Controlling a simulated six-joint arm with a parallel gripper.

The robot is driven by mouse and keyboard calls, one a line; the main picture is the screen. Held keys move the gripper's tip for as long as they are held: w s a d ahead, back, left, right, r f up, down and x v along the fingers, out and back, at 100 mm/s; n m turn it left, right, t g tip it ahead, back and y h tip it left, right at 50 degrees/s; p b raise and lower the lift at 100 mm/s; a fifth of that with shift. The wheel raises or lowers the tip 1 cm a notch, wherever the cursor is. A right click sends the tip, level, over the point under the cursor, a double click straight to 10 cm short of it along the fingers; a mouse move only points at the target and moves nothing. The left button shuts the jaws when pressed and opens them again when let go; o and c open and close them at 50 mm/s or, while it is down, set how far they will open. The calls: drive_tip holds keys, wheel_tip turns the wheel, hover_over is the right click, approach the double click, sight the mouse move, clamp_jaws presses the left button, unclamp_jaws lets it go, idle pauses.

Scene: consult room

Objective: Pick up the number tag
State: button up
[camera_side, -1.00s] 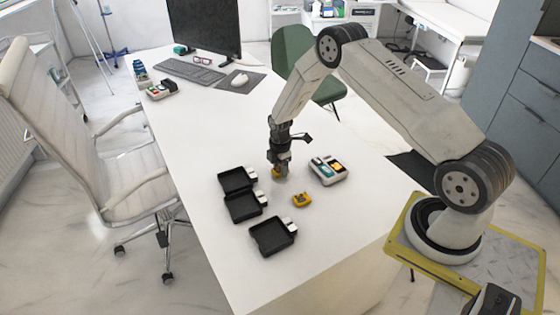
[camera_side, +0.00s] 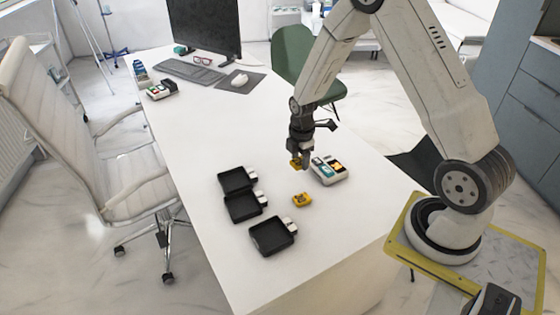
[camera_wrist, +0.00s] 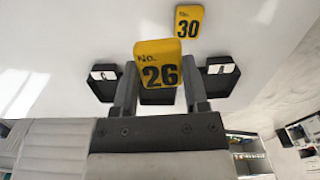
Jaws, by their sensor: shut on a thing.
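My gripper (camera_side: 299,160) is shut on a yellow number tag (camera_side: 296,164) and holds it above the white desk, just left of a white device. In the wrist view the held tag (camera_wrist: 158,63) reads "No. 26" and sits between the two fingers of my gripper (camera_wrist: 158,88). A second yellow tag (camera_side: 302,200) lies on the desk nearer the front. In the wrist view this other tag (camera_wrist: 188,21) reads "No. 30" and is apart from the gripper.
Black open trays with white labels stand to the left: a back tray (camera_side: 237,179), a middle tray (camera_side: 244,207) and a front tray (camera_side: 272,236). A white device (camera_side: 329,170) with coloured inserts is close right of my gripper. A keyboard (camera_side: 190,71) and monitor (camera_side: 205,25) are far back.

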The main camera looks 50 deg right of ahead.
drive_tip(key=shift+s+a+r, duration=0.2)
drive_tip(key=shift+s+r, duration=0.15)
drive_tip(key=shift+s, duration=0.45)
drive_tip(key=shift+s+a+r, duration=0.25)
drive_tip(key=shift+s+r, duration=0.1)
drive_tip(key=shift+s, duration=0.4)
drive_tip(key=shift+s+a+r, duration=0.2)
drive_tip(key=shift+s+r, duration=0.15)
drive_tip(key=shift+s, duration=0.45)
hover_over(271, 238)
wheel_tip(271, 238, down, 4)
drive_tip(key=shift+f, duration=0.2)
drive_tip(key=shift+f, duration=0.1)
drive_tip(key=shift+f, duration=2.1)
